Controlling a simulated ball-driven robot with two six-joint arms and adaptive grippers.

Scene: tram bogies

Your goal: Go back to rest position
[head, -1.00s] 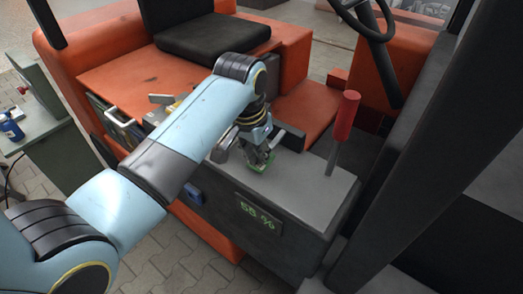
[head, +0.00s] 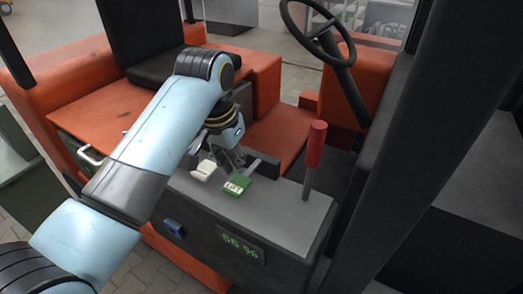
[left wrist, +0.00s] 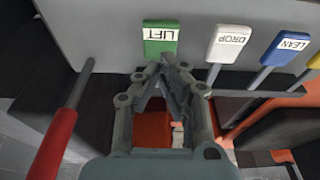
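My left gripper (head: 238,168) is low over the grey control console (head: 285,215), beside the green LIFT lever (head: 237,186). In the left wrist view its fingers (left wrist: 167,62) lean towards each other, tips close together just below the green LIFT label (left wrist: 160,38). I cannot tell whether the tips touch each other or the lever's stem, which the fingers hide. To the right of the LIFT lever are the white DROP lever (left wrist: 229,44), the blue LEAN lever (left wrist: 286,47) and part of a yellow lever (left wrist: 315,61). My right gripper is not in view.
A red-handled lever (head: 315,145) stands on the console, near the gripper, with a steering wheel (head: 318,32) behind. A black seat (head: 150,55) and orange bodywork (head: 95,105) lie beyond my arm. A dark post (head: 400,150) rises at the right.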

